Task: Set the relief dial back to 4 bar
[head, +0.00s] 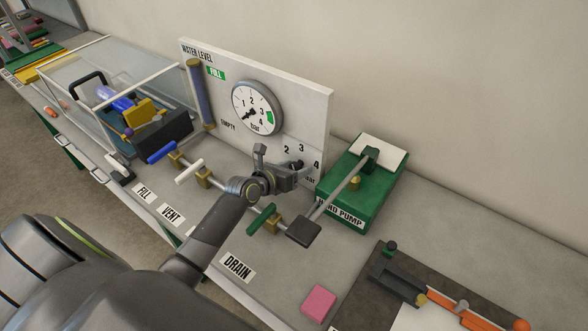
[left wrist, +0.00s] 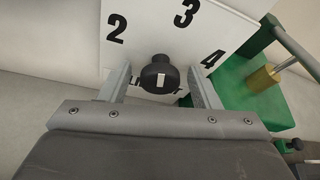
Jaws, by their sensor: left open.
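The relief dial is a round black knob (head: 296,165) low on the white panel (head: 318,125). The numerals 2, 3 and 4 are printed around it. In the left wrist view the knob (left wrist: 160,72) sits between the two fingers, with a gap on each side. A short white mark shows on its face, toward the lower edge; which numeral it points to I cannot tell. My left gripper (head: 283,164) is open in front of the panel, its fingers either side of the knob; it also shows in the left wrist view (left wrist: 159,78). My right gripper is not in view.
A round pressure gauge (head: 257,107) is above the dial, its needle toward the lower left. A green pump (head: 345,205) with a long lever (head: 335,198) stands close right. Valve handles, including a green one (head: 261,219), are near my arm. A pink block (head: 318,303) lies in front.

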